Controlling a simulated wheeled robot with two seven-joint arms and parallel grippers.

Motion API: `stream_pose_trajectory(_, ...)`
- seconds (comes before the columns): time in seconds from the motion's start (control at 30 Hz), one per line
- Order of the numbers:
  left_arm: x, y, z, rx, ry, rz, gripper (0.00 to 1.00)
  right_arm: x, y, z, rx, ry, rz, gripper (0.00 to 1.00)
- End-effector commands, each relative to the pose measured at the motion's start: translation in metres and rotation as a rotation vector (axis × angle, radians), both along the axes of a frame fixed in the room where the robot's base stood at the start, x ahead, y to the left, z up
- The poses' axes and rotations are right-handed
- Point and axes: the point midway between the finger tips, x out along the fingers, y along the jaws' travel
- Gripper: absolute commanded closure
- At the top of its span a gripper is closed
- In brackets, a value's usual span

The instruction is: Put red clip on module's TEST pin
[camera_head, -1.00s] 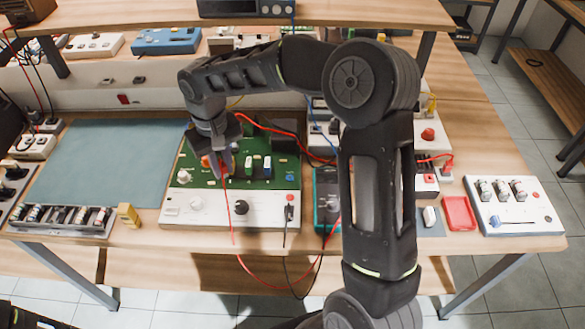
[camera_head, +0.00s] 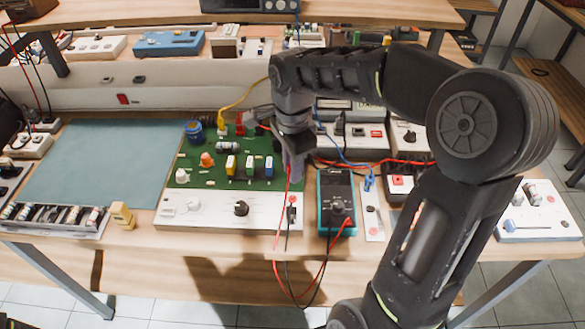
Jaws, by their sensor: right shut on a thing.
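The module (camera_head: 232,212) is a green circuit board with a white front panel, set on the bench in the middle. My right gripper (camera_head: 293,172) is over the right edge of its board, pointing down and shut on the red clip, which is mostly hidden between the fingers. A red lead (camera_head: 276,243) runs down from the gripper, loops past the bench edge and reaches the teal multimeter (camera_head: 337,182). I cannot pick out the TEST pin; its label is too small to read, and the gripper covers part of the board. My left gripper does not show.
A blue-grey mat (camera_head: 98,165) lies left of the module. A small yellow block (camera_head: 122,216) and a component tray (camera_head: 58,218) stand at the front left. A black probe lead hangs by the module's front. Other boxes and wires crowd the right side.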

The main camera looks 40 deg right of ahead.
Motion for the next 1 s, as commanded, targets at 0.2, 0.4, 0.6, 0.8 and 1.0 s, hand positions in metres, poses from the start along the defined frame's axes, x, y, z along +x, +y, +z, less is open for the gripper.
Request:
stream_pose_trajectory(0.2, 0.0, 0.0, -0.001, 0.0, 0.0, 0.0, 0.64, 0.0, 0.0, -0.001, 0.0, 0.0, 0.003, 1.0)
stream_pose_trajectory(0.4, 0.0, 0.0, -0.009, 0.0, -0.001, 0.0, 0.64, 0.0, 0.0, -0.011, 0.0, 0.0, 0.003, 1.0)
stream_pose_trajectory(0.6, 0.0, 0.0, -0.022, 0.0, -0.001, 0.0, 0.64, 0.0, 0.0, -0.029, 0.0, 0.0, 0.004, 1.0)
stream_pose_trajectory(0.8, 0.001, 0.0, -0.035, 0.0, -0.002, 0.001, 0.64, 0.0, 0.0, -0.047, -0.001, 0.0, 0.005, 1.0)
stream_pose_trajectory(1.0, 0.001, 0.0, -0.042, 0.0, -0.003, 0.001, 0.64, 0.001, 0.0, -0.058, -0.001, -0.001, 0.005, 1.0)
